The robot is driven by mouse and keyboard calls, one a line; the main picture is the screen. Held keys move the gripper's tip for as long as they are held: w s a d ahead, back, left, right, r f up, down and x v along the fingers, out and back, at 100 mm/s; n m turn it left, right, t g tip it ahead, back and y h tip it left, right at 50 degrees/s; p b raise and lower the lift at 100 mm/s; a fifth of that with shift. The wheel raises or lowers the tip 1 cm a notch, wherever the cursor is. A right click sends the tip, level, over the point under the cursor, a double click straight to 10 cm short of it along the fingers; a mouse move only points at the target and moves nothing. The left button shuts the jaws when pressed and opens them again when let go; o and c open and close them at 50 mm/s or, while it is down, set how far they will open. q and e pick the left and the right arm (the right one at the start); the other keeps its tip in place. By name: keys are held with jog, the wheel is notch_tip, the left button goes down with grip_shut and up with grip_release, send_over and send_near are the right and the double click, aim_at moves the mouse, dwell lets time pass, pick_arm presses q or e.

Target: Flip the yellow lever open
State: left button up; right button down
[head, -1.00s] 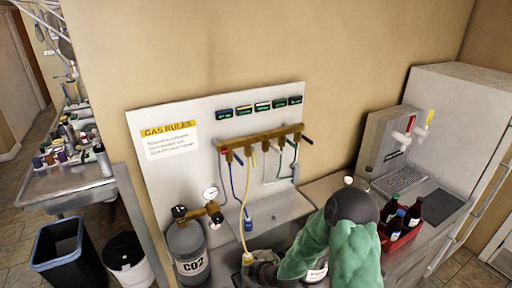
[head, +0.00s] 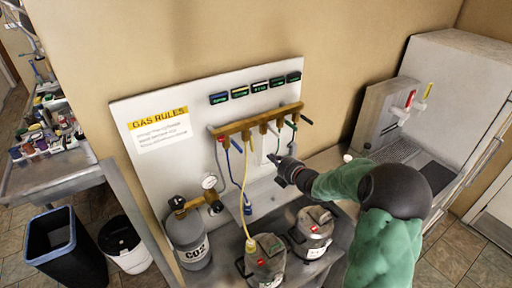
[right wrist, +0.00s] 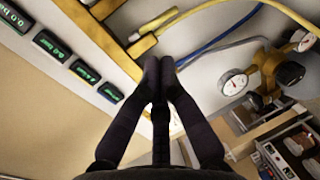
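The brass manifold (head: 255,122) on the white wall panel carries several small levers and hoses. In the right wrist view a yellow lever (right wrist: 160,20) sits beside a brass valve, just beyond my fingertips. In the head view I cannot tell for sure which small lever it is; a pale one (head: 272,130) shows above my fingertips. My right gripper (head: 272,158) reaches in from the right below the manifold; in the right wrist view its fingertips (right wrist: 158,68) are together with nothing between them. Contact with the lever cannot be made out. My left gripper is out of view.
Two lidded buckets (head: 312,230) (head: 265,262) stand below the panel, a yellow hose on the nearer one. A CO2 cylinder (head: 188,240) with a gauge is left of them. A tap dispenser (head: 385,120) stands at right. Blue and yellow hoses hang near the gripper.

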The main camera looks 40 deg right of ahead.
aim_at(253, 147)
jog(key=p+x, duration=0.1)
jog(key=x, duration=1)
jog(key=shift+w+f, duration=0.1)
jog(key=shift+w, duration=0.15)
jog(key=shift+f+b, duration=0.2)
jog(key=shift+b, duration=0.2)
jog(key=t+b, duration=0.1)
jog(key=b, duration=0.4)
jog(key=w+f+t+b, duration=0.1)
jog(key=b, duration=0.4)
jog(key=shift+w+d+t+b, duration=0.1)
jog(key=shift+d+t+b, duration=0.05)
jog(key=shift+t+b, duration=0.25)
jog(key=shift+b, duration=0.55)
jog(key=shift+w+r, duration=0.1)
